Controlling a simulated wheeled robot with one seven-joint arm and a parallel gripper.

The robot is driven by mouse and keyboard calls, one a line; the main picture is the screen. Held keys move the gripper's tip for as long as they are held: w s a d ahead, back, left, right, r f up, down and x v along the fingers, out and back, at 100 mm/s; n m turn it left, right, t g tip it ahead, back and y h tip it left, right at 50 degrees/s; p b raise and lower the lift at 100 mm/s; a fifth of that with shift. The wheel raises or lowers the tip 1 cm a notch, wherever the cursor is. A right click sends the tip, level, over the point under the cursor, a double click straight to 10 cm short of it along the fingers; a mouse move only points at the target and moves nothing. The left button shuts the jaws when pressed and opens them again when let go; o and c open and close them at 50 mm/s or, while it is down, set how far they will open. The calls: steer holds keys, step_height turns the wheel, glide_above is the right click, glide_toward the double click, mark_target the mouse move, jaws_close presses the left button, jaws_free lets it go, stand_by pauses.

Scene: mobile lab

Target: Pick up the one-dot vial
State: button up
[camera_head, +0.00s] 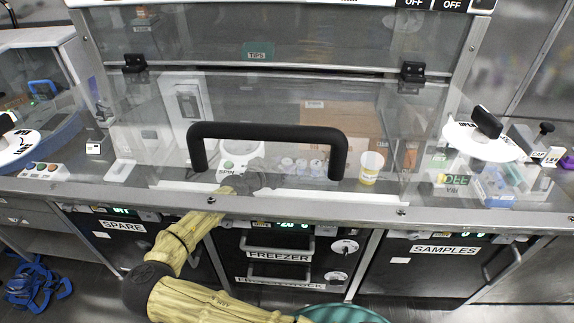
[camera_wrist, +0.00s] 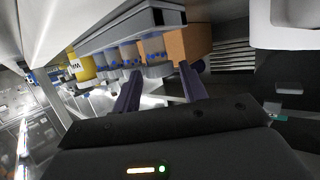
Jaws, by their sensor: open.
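A row of several clear vials (camera_head: 302,165) with blue dots stands behind the glass front of the hood. The row also shows in the wrist view, tilted by the camera. The dots are too small for me to tell which vial has one dot. My gripper (camera_wrist: 160,72) is open and empty, its two dark fingers pointing toward the row. The end vial (camera_wrist: 154,46) appears ahead of the gap between the fingertips; I cannot tell how far. In the head view my gripper (camera_head: 262,181) is dark behind the glass, left of the vials.
A yellow-labelled white cup (camera_head: 370,170) stands right of the vials; it also shows in the wrist view (camera_wrist: 82,68). A brown box (camera_head: 325,125) is behind them. A white device (camera_head: 240,152) marked SPIN is left. The black handle (camera_head: 265,131) crosses the glass front above my arm.

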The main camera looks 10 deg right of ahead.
stand_by(0.5)
steer(key=c, duration=0.7)
steer(key=shift+c, duration=0.2)
step_height(320, 180, up, 10)
steer(key=b, duration=0.1)
stand_by(0.3)
